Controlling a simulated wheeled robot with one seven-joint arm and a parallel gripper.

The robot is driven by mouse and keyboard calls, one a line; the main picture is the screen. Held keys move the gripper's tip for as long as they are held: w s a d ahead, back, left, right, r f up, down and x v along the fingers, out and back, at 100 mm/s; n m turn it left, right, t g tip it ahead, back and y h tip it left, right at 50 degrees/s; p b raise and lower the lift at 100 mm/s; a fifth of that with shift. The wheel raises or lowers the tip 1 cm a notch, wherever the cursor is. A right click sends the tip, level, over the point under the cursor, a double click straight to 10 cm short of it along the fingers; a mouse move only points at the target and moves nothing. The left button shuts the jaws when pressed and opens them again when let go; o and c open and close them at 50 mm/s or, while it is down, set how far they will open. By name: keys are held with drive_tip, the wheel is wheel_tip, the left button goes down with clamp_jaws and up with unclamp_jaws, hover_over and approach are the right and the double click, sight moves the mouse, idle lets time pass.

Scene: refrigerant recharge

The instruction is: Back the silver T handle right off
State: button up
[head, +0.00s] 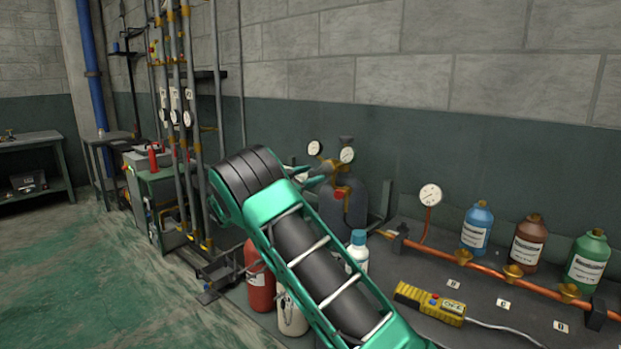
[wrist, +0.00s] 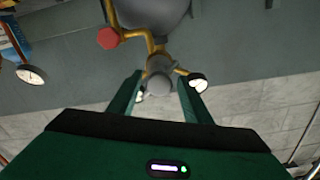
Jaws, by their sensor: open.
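A grey, rounded metal part (wrist: 159,80), which looks like the silver T handle seen end-on, sits on the brass regulator of a dark grey cylinder (head: 342,206). Its crossbar cannot be made out clearly. My gripper (wrist: 160,74) is open, with one green finger on each side of this part in the wrist view. Gaps show beside the part, and I cannot tell whether either finger touches it.
Two white gauges (head: 346,155) flank the regulator, and a red knob (wrist: 109,38) sits on its brass pipe. A copper pipe (head: 455,262), several bottles (head: 528,242) and a yellow meter (head: 430,302) are to the right. A red cylinder (head: 260,278) stands below my arm.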

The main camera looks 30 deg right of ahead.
drive_tip(key=shift+w+d, duration=0.2)
drive_tip(key=shift+d, duration=0.35)
drive_tip(key=c, duration=1.1)
drive_tip(key=shift+o, duration=0.2)
